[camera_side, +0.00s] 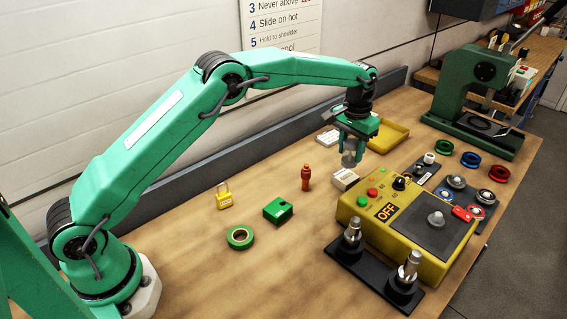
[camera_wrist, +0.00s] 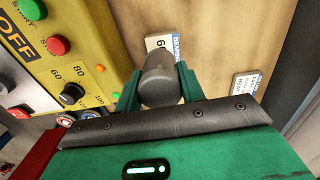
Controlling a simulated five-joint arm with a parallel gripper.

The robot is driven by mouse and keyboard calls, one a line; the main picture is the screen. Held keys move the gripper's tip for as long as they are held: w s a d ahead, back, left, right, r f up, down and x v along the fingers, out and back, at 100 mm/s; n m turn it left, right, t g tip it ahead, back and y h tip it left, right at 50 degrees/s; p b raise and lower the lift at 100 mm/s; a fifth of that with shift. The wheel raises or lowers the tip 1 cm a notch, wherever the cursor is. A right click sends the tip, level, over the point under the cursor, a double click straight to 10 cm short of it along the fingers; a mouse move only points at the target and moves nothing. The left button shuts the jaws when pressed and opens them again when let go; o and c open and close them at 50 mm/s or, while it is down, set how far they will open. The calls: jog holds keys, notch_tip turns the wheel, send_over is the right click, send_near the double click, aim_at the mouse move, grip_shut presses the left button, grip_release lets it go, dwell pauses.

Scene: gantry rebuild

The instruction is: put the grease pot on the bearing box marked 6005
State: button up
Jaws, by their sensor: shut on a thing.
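My gripper (camera_side: 352,147) is shut on the grey grease pot (camera_side: 349,159), which hangs below the fingers. The pot (camera_wrist: 160,82) also shows between the green fingers in the wrist view. A small white bearing box (camera_side: 345,179) lies on the bench just below the pot, beside the yellow control box; the pot appears above it. In the wrist view this box (camera_wrist: 158,42) shows a "6" and a blue edge, the rest of its marking hidden behind the pot. A second white box (camera_side: 328,138) lies farther back; it also shows in the wrist view (camera_wrist: 246,84), its marking unreadable.
The yellow control box (camera_side: 358,206) with OFF label and knobs stands close by at the front right. A yellow tray (camera_side: 397,131) lies behind the gripper. An orange-red bottle-like item (camera_side: 306,179), green block (camera_side: 278,211), padlock (camera_side: 223,200) and tape roll (camera_side: 240,237) stand left.

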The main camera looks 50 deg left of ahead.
aim_at(348, 160)
jog(key=shift+w+a+f, duration=0.2)
jog(key=shift+w+a, duration=0.05)
jog(key=shift+a, duration=0.05)
jog(key=shift+f, duration=2)
jog(key=shift+f, duration=0.1)
jog(key=o, duration=1.1)
jog(key=shift+c, duration=0.2)
notch_tip(348, 160, up, 12)
